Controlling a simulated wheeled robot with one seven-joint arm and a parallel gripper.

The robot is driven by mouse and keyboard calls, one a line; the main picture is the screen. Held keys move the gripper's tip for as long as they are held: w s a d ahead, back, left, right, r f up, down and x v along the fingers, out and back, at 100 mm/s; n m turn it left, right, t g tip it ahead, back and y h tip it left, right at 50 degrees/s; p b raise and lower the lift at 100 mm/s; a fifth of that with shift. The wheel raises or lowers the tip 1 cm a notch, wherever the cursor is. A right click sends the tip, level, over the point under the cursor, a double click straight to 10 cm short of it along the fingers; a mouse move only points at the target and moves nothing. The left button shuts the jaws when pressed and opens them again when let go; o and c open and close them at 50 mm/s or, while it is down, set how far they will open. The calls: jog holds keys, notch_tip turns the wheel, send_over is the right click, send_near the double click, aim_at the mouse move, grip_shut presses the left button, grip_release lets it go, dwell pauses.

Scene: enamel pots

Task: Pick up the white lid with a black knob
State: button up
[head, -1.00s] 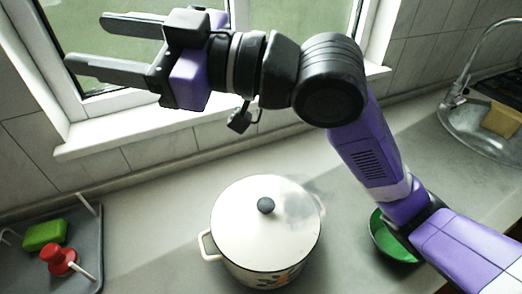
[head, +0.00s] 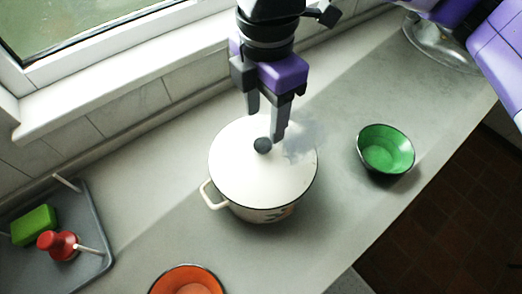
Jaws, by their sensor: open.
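The white lid (head: 240,171) with a black knob (head: 263,145) sits on a cream enamel pot (head: 262,214) in the middle of the counter in the head view. The pot has a pale handle on its left and a painted pattern low on its front. My gripper (head: 266,124) points down over the back part of the lid, with its fingers apart and nothing between them. The fingertips appear close to the knob, one of them just behind and right of it. I cannot tell how high they are above the lid.
A green bowl (head: 386,149) stands to the right of the pot. An orange bowl (head: 188,281) is at the front left. A grey tray (head: 92,228) at the left holds a green block (head: 34,225) and a red object (head: 58,244). The window wall lies behind.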

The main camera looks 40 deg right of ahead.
aim_at(263, 143)
jog(key=shift+d+f, duration=0.2)
jog(key=shift+f, duration=0.15)
jog(key=shift+a+f, duration=0.15)
jog(key=shift+f, duration=1.65)
jog(key=shift+a+f, duration=0.1)
jog(key=shift+f, duration=1.65)
jog(key=shift+w, duration=0.1)
grip_shut()
